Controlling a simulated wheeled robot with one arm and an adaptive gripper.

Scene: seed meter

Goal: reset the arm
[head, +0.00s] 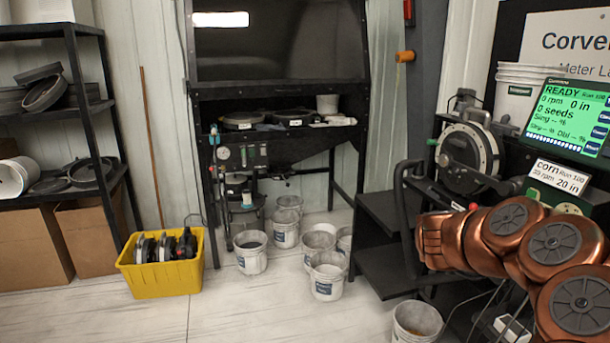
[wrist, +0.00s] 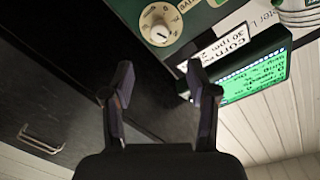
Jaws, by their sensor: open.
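In the wrist view my gripper (wrist: 158,78) is open, its two dark fingers apart with nothing between them. Beyond the fingers are a dark surface and the green panel with a white knob (wrist: 160,27). In the head view my copper-coloured arm (head: 510,245) is folded at the lower right, in front of the meter stand. My gripper cannot be made out there.
The seed meter (head: 467,158) and the green "READY" screen (head: 567,117) stand close behind my arm. Black shelves (head: 385,225) lie left of it. Several white buckets (head: 327,280) and a yellow bin (head: 160,277) sit on the floor, whose front left is clear.

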